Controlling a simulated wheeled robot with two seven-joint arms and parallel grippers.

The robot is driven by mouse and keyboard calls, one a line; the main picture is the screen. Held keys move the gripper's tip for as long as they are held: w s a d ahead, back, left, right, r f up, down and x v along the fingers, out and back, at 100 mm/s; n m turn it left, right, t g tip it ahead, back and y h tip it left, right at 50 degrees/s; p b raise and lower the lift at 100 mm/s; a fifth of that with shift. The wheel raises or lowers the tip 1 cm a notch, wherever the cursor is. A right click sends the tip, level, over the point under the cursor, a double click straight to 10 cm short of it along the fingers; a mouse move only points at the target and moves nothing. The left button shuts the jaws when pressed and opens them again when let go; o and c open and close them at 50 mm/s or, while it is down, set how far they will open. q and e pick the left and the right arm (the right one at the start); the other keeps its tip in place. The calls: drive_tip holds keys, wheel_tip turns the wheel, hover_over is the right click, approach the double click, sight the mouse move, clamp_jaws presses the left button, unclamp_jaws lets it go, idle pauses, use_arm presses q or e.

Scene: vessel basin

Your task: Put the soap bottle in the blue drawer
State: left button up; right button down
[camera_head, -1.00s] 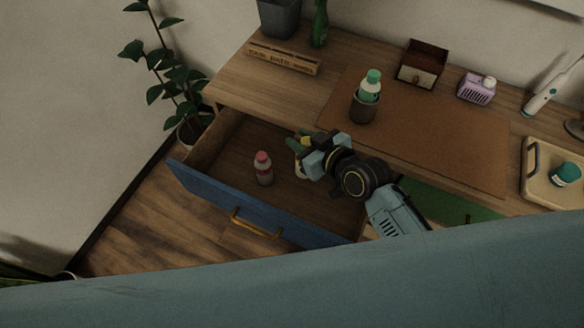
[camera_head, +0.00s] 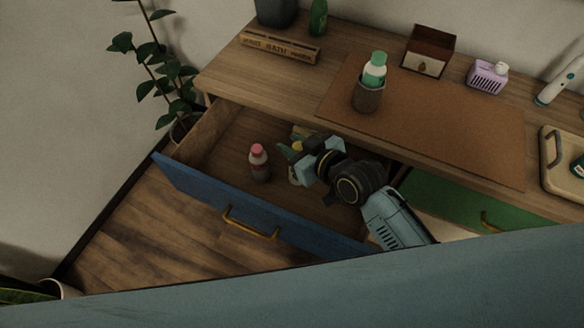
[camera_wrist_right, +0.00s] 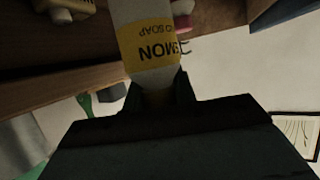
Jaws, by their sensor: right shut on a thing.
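The blue drawer (camera_head: 215,205) is pulled open below the desk. The soap bottle (camera_head: 294,176) shows as a small pale shape at my right gripper (camera_head: 303,163), mostly hidden by the jaws. In the right wrist view, the soap bottle (camera_wrist_right: 150,48) is pale with a yellow lemon soap label. My right gripper (camera_wrist_right: 160,95) is shut on it. From the head view, the gripper and bottle are over or within the drawer's open space; I cannot tell whether the bottle touches the drawer floor. My left gripper is out of view.
A pink-capped bottle (camera_head: 259,163) stands in the drawer, left of my right gripper. A green drawer (camera_head: 460,208) is at the right. On the desk stand a cup (camera_head: 368,96) holding a green-capped bottle, a brown box (camera_head: 428,52) and a purple basket (camera_head: 487,77).

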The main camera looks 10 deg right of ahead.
wheel_tip(320, 180, down, 3)
drive_tip(key=shift+f+b, duration=0.1)
drive_tip(key=shift+b, duration=0.25)
drive_tip(key=shift+f, duration=0.55)
wheel_tip(320, 180, down, 3)
drive_tip(key=shift+f+b, duration=0.1)
drive_tip(key=shift+b, duration=0.6)
drive_tip(key=shift+f, duration=0.1)
drive_tip(key=c, duration=1.1)
unclamp_jaws()
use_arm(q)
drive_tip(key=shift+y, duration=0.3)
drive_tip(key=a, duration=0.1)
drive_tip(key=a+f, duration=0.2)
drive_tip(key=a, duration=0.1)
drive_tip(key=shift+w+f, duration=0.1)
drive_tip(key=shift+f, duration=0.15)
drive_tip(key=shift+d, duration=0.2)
